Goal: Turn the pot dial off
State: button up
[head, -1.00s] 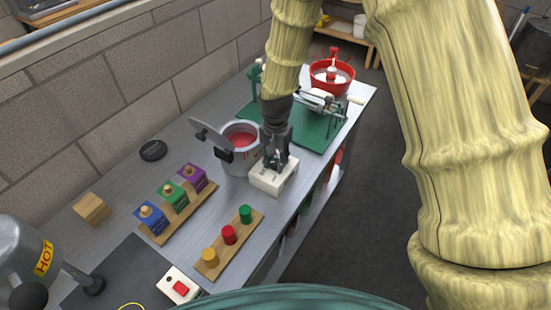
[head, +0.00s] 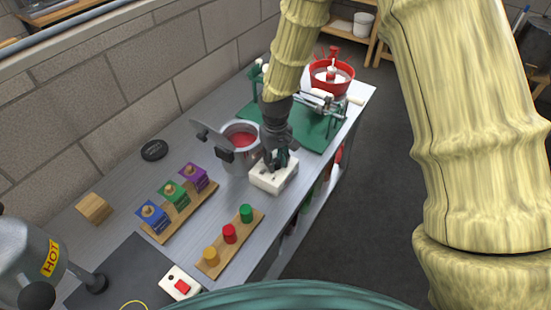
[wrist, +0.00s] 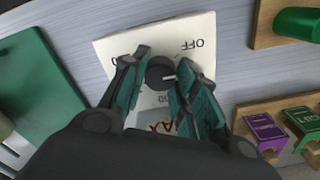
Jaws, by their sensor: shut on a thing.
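The pot (head: 238,158) is a grey metal vessel with red contents and a raised lid (head: 212,138). A white control box (head: 272,176) stands in front of it. In the wrist view the box's white face (wrist: 112,48) carries the word OFF at the upper right and part of "AX" below. The round dark dial (wrist: 160,72) has a pale pointer line that points right, below the OFF mark. My gripper (wrist: 162,80) is over the box, with its two green-padded fingers shut on the dial from either side. In the head view (head: 275,162) it hides the dial.
A wooden rack with blue, green and purple boxes (head: 175,195) and a board with coloured stoppers (head: 230,236) stand to the left. A red basin (head: 331,78) and green-based device (head: 318,128) stand behind. A red-switch box (head: 181,284) is at front left.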

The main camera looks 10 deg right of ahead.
aim_at(276, 161)
jog(key=n, duration=0.5)
jog(key=shift+w+r+n+p, duration=0.15)
jog(key=shift+w+n+p, duration=0.05)
jog(key=shift+n+p, duration=0.15)
dwell(0.5)
jog(key=o, duration=0.9)
jog(key=shift+c, duration=0.2)
jog(key=shift+o, duration=0.9)
jog(key=shift+s, duration=0.1)
notch_tip(276, 161, up, 12)
